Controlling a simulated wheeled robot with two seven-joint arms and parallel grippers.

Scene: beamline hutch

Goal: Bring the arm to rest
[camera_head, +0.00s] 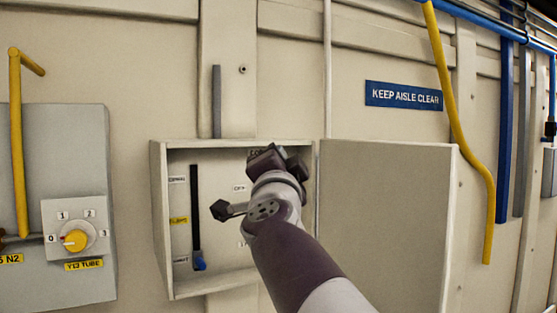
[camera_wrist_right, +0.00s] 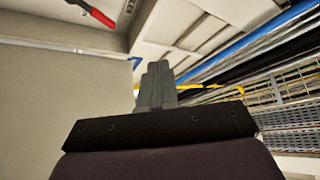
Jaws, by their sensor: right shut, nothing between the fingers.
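My right arm (camera_head: 295,255) reaches up from the bottom of the head view, in front of an open wall box. The dark hand of my right gripper (camera_head: 277,162) is at the box's upper right part, and its fingertips are hard to make out there. In the right wrist view the two grey fingers of the right gripper (camera_wrist_right: 157,66) are together, with nothing held between them. My left gripper is not in view.
The open box (camera_head: 158,215) has a black bar with a blue end (camera_head: 198,262) inside and its door (camera_head: 385,220) swung to the right. A grey panel with a yellow knob (camera_head: 76,240) is at left. Yellow pipe (camera_head: 465,150) runs down at right. A red bar (camera_wrist_right: 95,12) shows in the wrist view.

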